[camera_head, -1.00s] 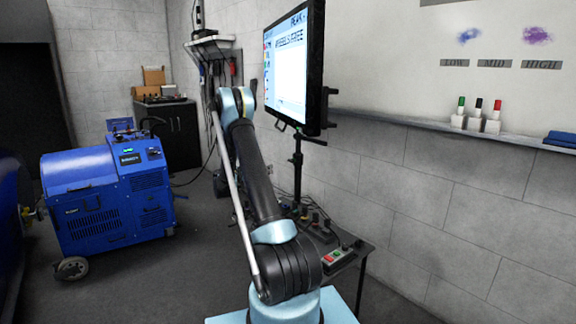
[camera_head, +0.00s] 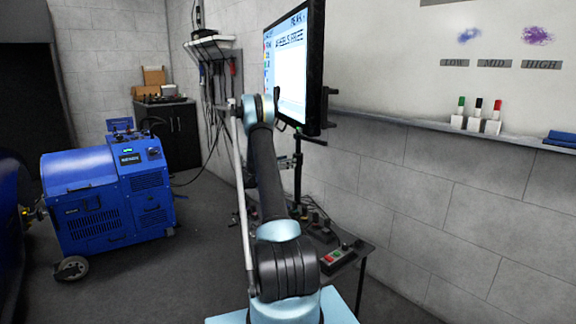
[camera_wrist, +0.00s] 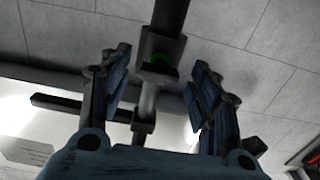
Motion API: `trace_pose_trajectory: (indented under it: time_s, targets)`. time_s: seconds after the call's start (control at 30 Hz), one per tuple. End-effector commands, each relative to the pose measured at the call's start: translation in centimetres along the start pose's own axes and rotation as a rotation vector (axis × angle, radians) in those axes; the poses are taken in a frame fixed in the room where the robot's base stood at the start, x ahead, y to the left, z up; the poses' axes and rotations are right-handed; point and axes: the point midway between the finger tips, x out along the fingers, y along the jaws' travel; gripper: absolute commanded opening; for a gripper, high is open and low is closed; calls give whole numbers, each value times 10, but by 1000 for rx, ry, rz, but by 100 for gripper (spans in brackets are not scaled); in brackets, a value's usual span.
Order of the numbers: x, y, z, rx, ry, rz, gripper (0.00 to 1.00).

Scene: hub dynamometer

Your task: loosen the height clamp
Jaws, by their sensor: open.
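A second, smaller dark collar sits on the post lower in the picture. My gripper (camera_wrist: 158,62) is open, one finger on each side of the post and clamp, with visible gaps to both. I cannot tell how far the clamp lies beyond the fingertips. In the head view, the stand's post (camera_head: 298,175) shows below the monitor (camera_head: 295,65); my arm hides most of my gripper there.
A bench (camera_head: 362,252) with control boxes (camera_head: 337,258) stands beside the post. The wall with a marker ledge (camera_head: 425,126) is close on the right. A blue machine (camera_head: 105,195) stands at left, with open floor between it and my arm.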

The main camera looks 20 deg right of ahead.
Motion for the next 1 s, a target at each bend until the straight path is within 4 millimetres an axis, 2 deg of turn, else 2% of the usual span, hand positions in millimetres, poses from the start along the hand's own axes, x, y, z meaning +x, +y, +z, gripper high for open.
trace_pose_trajectory:
  time_s: [0.13,0.43,0.63,1.0]
  targets:
    - [8,0,0,0,0,0,57]
    - [9,0,0,0,0,0,57]
    - [9,0,0,0,0,0,13]
    - [9,-1,0,-33,0,-2,12]
